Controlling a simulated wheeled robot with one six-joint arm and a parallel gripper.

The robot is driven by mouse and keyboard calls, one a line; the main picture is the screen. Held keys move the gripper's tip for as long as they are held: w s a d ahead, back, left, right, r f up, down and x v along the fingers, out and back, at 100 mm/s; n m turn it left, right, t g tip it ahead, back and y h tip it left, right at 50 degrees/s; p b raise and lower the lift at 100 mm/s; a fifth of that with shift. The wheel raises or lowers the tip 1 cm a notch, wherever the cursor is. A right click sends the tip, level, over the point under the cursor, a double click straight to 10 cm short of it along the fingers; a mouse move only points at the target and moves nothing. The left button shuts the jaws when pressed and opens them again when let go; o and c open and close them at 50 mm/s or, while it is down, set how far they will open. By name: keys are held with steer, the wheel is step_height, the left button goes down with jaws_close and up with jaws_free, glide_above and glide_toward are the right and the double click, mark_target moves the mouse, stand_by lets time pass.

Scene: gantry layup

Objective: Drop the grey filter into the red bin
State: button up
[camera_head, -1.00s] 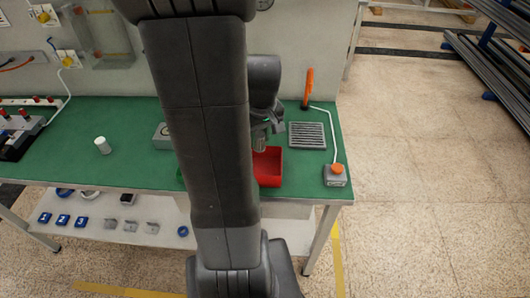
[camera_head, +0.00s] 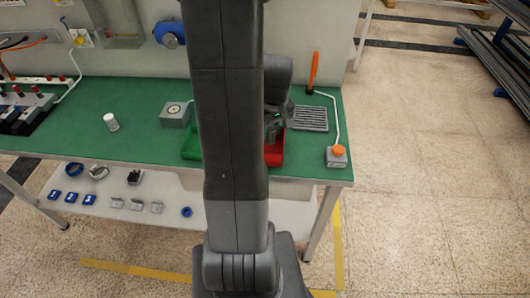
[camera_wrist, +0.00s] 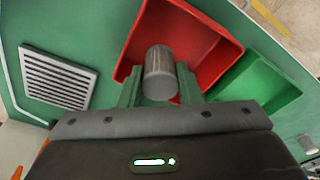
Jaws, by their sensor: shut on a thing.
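The grey filter (camera_wrist: 159,70) is a short grey cylinder between the two fingers of my gripper (camera_wrist: 160,84) in the wrist view. My gripper is shut on it. The red bin (camera_wrist: 212,32) lies behind the filter in that view, and the filter overlaps the bin's open inside. In the head view my gripper (camera_head: 273,124) is over the red bin (camera_head: 274,155), whose left part is hidden by my arm. I cannot tell how high the filter is above the bin floor.
A green bin (camera_wrist: 268,86) stands beside the red bin. A slotted grey plate (camera_wrist: 57,77) lies on the other side. On the green bench (camera_head: 75,140) are a white cylinder (camera_head: 111,122), a grey box with a dial (camera_head: 175,114) and an orange-button box (camera_head: 337,156).

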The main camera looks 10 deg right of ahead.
steer(key=shift+f, duration=0.25)
steer(key=o, duration=1)
steer(key=shift+o, duration=0.2)
step_height(320, 180, up, 14)
steer(key=s, duration=0.1)
steer(key=shift+s+d+f, duration=0.15)
steer(key=shift+s+d, duration=0.1)
steer(key=shift+s, duration=0.05)
steer(key=f, duration=0.4)
steer(key=w+f, duration=0.1)
steer(key=f, duration=0.9)
steer(key=shift+w+a, duration=0.25)
steer(key=shift+a, duration=0.05)
steer(key=shift+w+r+p, duration=0.15)
steer(key=shift+r+p, duration=0.4)
steer(key=shift+r, duration=0.2)
steer(key=shift+r+p, duration=0.5)
steer(key=shift+r, duration=0.3)
